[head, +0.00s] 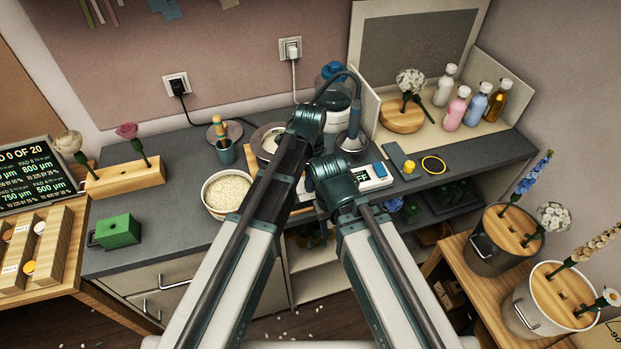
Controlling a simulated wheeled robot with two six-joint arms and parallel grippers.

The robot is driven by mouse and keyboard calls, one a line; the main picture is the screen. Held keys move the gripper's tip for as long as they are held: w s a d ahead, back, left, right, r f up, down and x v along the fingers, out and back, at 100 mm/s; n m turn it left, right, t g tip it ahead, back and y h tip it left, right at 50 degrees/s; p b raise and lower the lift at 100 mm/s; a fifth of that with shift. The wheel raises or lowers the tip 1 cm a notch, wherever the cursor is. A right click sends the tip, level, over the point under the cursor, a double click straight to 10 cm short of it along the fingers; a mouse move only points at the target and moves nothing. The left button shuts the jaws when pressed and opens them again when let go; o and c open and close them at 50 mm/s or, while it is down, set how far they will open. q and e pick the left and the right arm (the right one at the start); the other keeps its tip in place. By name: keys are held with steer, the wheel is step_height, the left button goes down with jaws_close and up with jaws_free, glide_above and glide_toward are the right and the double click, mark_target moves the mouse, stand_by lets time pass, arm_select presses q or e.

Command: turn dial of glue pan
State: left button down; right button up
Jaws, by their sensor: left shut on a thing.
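A round metal pan (268,138), which looks like the glue pan, sits on the counter behind my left arm, its right side covered. Its dial is hidden or too small to make out. A white unit (372,177) with a lit display ending in "FF" stands to the right; I cannot tell whether it belongs to the pan. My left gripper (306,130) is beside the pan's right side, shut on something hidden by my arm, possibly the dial. My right gripper (328,178) is close by, in front and to the right; its fingers are hidden.
A bowl of white grains (227,192) stands left of my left arm. A metal-based tool (352,140) with a dark cable stands behind the white unit. A green block (118,231) sits at the left. Bottles (457,107) stand at the back right. The counter's front left is mostly clear.

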arm_select(q)
steer(key=m, duration=0.4)
steer(key=shift+m, duration=2.6)
steer(key=shift+c, duration=2.1)
jaws_free()
steer(key=shift+r, duration=0.1)
step_height(320, 180, up, 14)
steer(key=p, duration=1.3)
steer(key=shift+f+p, duration=0.2)
steer(key=shift+p, duration=0.2)
